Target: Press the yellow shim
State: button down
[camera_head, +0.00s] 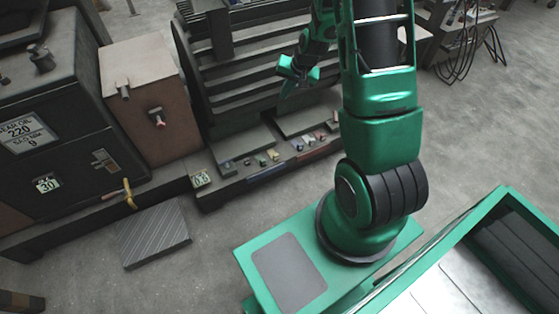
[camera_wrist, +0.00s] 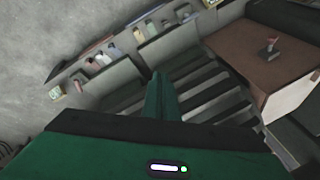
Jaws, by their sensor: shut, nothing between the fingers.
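A row of small coloured pieces lies along the low ledge in front of the dark slatted rack. One of them looks yellowish (camera_head: 273,154) in the head view, but it is too small to tell surely that it is the yellow shim. My gripper (camera_head: 288,86) is above and behind the row, in front of the rack's slats, apart from the pieces. In the wrist view its fingers (camera_wrist: 158,82) are together and hold nothing.
A yellow handle (camera_head: 129,193) sits near the dark cabinet's base. A ribbed plate (camera_head: 150,236) lies on the floor. Open floor lies in front of the ledge.

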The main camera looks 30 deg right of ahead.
jog(key=w+f+m+t, duration=0.2)
jog(key=w+f, duration=0.3)
jog(key=f, duration=0.7)
jog(key=m, duration=0.2)
send_over(277, 158)
jog(key=s+a, duration=0.3)
notch_tip(277, 158, down, 10)
jog(key=s+d+f+m+t, duration=0.1)
jog(key=s+f+m, duration=0.2)
jog(key=f, duration=0.6)
jog(key=s+f+m+t+h, duration=0.1)
jog(key=s+f+m, duration=0.2)
jog(key=s+f, duration=0.5)
notch_tip(277, 158, down, 3)
jog(key=shift+s+d+r+m+t+h, duration=0.2)
jog(key=shift+d+m+t+h, duration=0.1)
jog(key=shift+d+m+t, duration=0.1)
jog(key=shift+w, duration=0.1)
jog(key=shift+w+r+x, duration=0.3)
jog(key=shift+x, duration=1.8)
jog(key=shift+w+r+x, duration=0.25)
jog(key=shift+r+x, duration=0.05)
jog(key=shift+x, duration=1.8)
jog(key=shift+w+r+x, duration=0.3)
jog(key=shift+r+x, duration=0.05)
jog(key=shift+x, duration=1.75)
jog(key=shift+d, duration=0.15)
